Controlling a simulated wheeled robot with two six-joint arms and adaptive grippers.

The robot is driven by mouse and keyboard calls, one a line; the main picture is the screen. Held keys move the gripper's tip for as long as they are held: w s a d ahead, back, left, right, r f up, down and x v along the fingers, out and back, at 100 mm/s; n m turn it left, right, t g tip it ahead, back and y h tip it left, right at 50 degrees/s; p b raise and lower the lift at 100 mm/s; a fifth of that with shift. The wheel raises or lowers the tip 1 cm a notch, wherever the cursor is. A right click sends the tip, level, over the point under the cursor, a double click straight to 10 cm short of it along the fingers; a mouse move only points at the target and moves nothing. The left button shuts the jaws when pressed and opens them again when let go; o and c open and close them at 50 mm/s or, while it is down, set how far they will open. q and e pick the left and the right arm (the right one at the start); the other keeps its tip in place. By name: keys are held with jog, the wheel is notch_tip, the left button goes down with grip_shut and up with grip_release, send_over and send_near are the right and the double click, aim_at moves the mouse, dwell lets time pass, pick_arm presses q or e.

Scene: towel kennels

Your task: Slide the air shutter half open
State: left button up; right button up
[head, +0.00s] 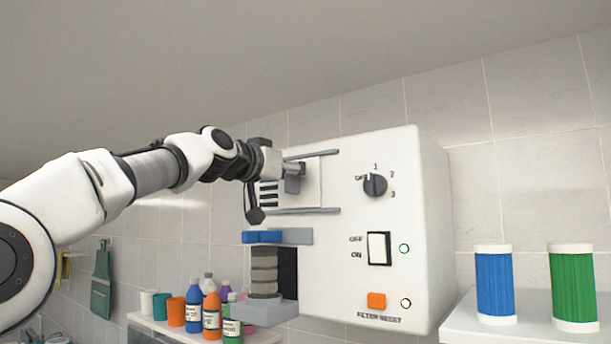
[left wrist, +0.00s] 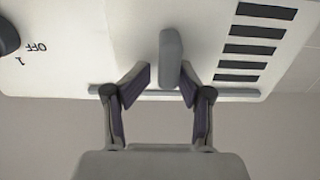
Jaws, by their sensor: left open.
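The air shutter (head: 314,184) is a pale plate between two grey rails on the white wall box. Several dark vent slots (head: 268,195) show at its left; they also show in the left wrist view (left wrist: 250,50). The shutter's grey upright handle (head: 292,185) is partly hidden by my left gripper (head: 294,168) in the head view. In the left wrist view the handle (left wrist: 171,58) stands between the two open fingertips (left wrist: 163,78), nearer the right-hand finger. Whether a finger touches it, I cannot tell. My right gripper is not in view.
The white box (head: 350,260) carries a dial (head: 375,185), a rocker switch (head: 379,248) and an orange button (head: 376,300). A grey holder with a stacked filter (head: 264,270) sits below. Bottles (head: 212,315) stand at lower left; blue (head: 495,285) and green (head: 573,285) cylinders stand right.

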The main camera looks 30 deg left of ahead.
pick_arm(q)
jog(key=shift+s+a+f, duration=0.1)
jog(key=shift+s+a, duration=0.1)
jog(key=shift+a, duration=0.4)
jog(key=shift+s+a+f, duration=0.1)
jog(key=shift+s+a, duration=0.1)
jog(key=shift+a, duration=0.4)
jog(key=shift+s+a, duration=0.2)
jog(key=shift+a, duration=0.15)
jog(key=c, duration=0.6)
jog(key=shift+r, duration=0.1)
grip_shut()
jog(key=shift+s+d+r, duration=0.1)
jog(key=shift+d+r, duration=0.05)
jog(key=shift+r, duration=0.05)
jog(key=o, duration=0.6)
grip_release()
jog(key=shift+w+d+f, duration=0.15)
jog(key=shift+w, duration=0.2)
jog(key=shift+d, duration=0.15)
